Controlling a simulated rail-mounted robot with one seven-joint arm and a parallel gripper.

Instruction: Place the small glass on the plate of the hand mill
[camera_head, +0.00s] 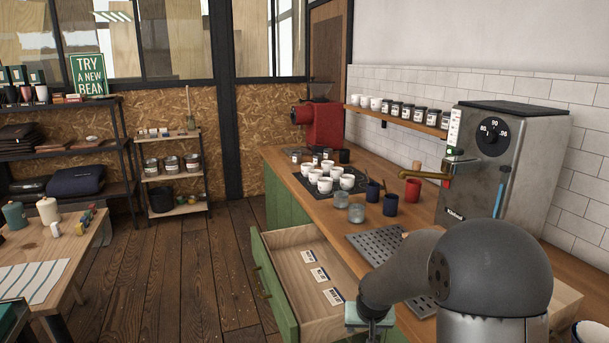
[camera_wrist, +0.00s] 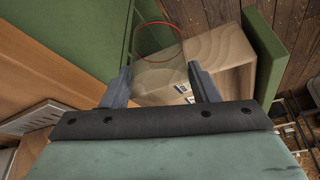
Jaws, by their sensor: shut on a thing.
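In the wrist view, my gripper (camera_wrist: 161,84) is shut on a small clear glass (camera_wrist: 158,72) with a red rim. One finger is on each side of the glass, over the open drawer. In the head view only the top of my gripper (camera_head: 371,318) shows at the bottom edge; the held glass cannot be seen there. I cannot make out a hand mill or its plate in either view.
The wooden drawer (camera_head: 290,254) stands open from the green counter, with labels inside. On the counter (camera_head: 322,205) stand white cups (camera_head: 325,186), two glasses (camera_head: 356,213), dark blue cups (camera_head: 390,205), a red cup (camera_head: 413,189), a drip grate (camera_head: 372,246) and an espresso machine (camera_head: 497,170).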

